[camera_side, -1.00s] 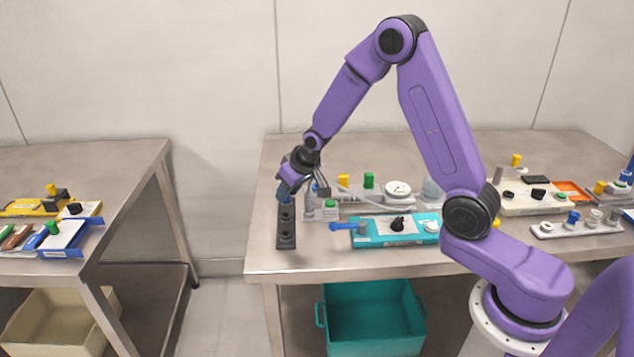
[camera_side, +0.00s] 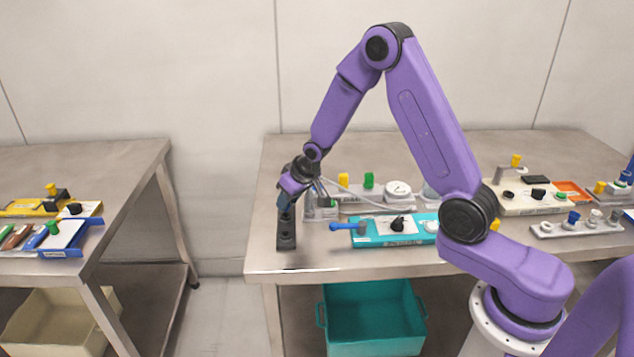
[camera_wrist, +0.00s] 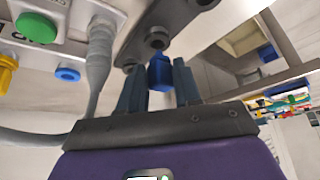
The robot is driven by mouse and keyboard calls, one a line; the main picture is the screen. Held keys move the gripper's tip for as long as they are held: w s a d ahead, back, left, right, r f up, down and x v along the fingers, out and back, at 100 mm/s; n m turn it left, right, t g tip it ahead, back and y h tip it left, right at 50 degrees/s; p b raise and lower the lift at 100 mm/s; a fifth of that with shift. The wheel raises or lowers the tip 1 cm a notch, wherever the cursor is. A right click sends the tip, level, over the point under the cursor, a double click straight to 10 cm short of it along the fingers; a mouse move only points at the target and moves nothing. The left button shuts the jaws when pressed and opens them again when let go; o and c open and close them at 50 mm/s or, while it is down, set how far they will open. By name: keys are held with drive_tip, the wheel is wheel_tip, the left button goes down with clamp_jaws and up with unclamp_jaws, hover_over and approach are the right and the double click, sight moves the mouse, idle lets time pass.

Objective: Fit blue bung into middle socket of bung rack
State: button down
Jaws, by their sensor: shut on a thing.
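The bung rack (camera_side: 286,242) is a narrow dark grey bar with round sockets, near the left end of the middle table. It also shows in the wrist view (camera_wrist: 178,22), running diagonally behind the fingertips. My gripper (camera_side: 285,208) is over the rack and hides part of it. In the wrist view my gripper (camera_wrist: 160,82) is shut on the blue bung (camera_wrist: 160,72), which sits between the two blue-grey fingers. The bung appears close to the socket at the rack's middle. I cannot tell whether its tip is above or inside the socket.
Right of the rack lies a teal tray (camera_side: 380,241) with a blue-handled part and a black knob. Behind it stands a grey fixture with a yellow cap (camera_side: 343,180), a green cap (camera_side: 368,180) and a gauge (camera_side: 397,188). The table's front edge is close to the rack.

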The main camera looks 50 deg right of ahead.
drive_tip(key=shift+f, duration=1.2)
idle(1.1)
drive_tip(key=c, duration=0.7)
unclamp_jaws()
drive_tip(key=v, duration=0.6)
